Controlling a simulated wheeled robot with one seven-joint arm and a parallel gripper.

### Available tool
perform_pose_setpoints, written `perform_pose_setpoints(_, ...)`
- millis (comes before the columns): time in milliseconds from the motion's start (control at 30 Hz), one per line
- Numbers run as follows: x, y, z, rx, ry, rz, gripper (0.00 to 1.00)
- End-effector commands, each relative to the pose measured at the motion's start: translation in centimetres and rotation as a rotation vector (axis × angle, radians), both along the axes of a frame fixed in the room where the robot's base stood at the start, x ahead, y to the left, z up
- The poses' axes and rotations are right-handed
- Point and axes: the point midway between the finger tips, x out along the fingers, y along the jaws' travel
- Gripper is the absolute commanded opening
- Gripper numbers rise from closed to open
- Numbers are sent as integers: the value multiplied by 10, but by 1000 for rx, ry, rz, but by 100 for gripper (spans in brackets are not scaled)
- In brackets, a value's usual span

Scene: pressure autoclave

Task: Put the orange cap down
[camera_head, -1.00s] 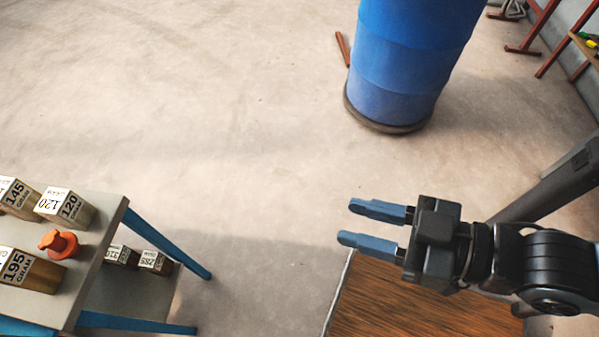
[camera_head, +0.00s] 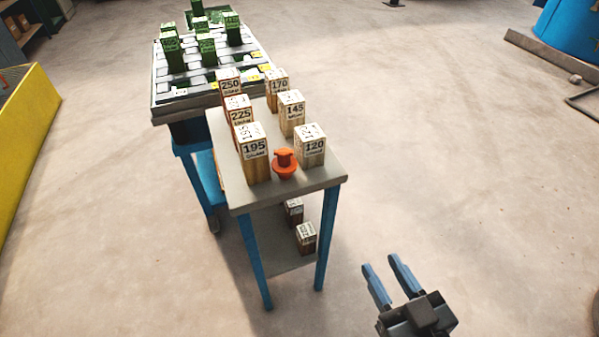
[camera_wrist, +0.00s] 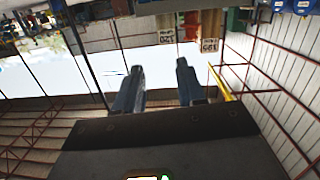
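The orange cap (camera_head: 285,163) stands on the near right part of a small grey-topped table (camera_head: 300,190) with blue legs, beside the 120 gram block. My gripper (camera_head: 386,272) is open and empty, to the right of the table and apart from it and the cap. In the wrist view my gripper (camera_wrist: 160,80) also shows its two blue fingers spread, with nothing between them. An orange shape is at the top of that view, too small to identify for sure.
Wooden weight blocks, among them the 195 block (camera_head: 255,155) and the 120 block (camera_head: 310,146), crowd the tabletop around the cap. More blocks (camera_head: 305,238) sit on the lower shelf. A tray table (camera_head: 180,100) with green blocks stands behind.

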Motion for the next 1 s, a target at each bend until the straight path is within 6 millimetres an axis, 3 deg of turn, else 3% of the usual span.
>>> perform_pose_setpoints(33,22,12,-6,6,-20,12,39)
perform_pose_setpoints(200,87,51,-8,28,-56,37,39)
perform_pose_setpoints(400,144,97,4,64,-88,53,39)
perform_pose_setpoints(600,169,120,14,84,-98,57,39)
perform_pose_setpoints(1000,204,130,15,86,-98,57,39)
